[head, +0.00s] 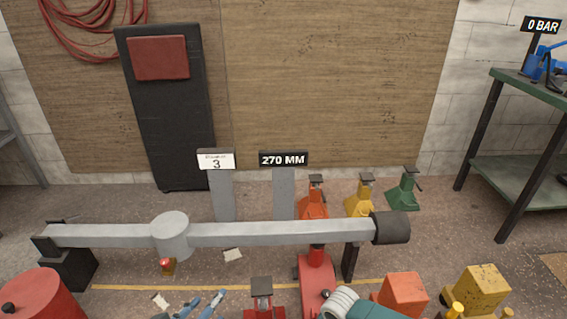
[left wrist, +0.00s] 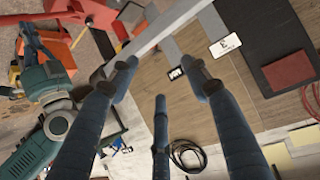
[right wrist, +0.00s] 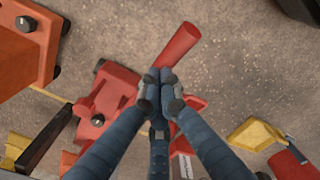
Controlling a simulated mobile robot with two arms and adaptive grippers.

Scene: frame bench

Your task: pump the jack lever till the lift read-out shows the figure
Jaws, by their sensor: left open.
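The lift read-out (head: 283,159) shows 270 MM on a grey post behind the beam. Left of it, a white card (head: 216,161) shows a 3 under small unreadable print. The red jack (head: 316,285) stands below the beam's right part; its body also shows in the right wrist view (right wrist: 105,105). The red jack lever (right wrist: 178,45) sticks out past my right gripper (right wrist: 160,80), whose fingers are closed together on it; they hide part of the lever. My left gripper (head: 205,303) is open and empty, its fingers spread in the left wrist view (left wrist: 163,70).
The grey beam (head: 260,234) crosses the bench area. Orange, yellow and green stands (head: 404,190) are behind it. A red stand (head: 262,300) is in front, with orange and yellow boxes (head: 475,290) at right. A green table (head: 530,90) holds a blue pump marked 0 BAR.

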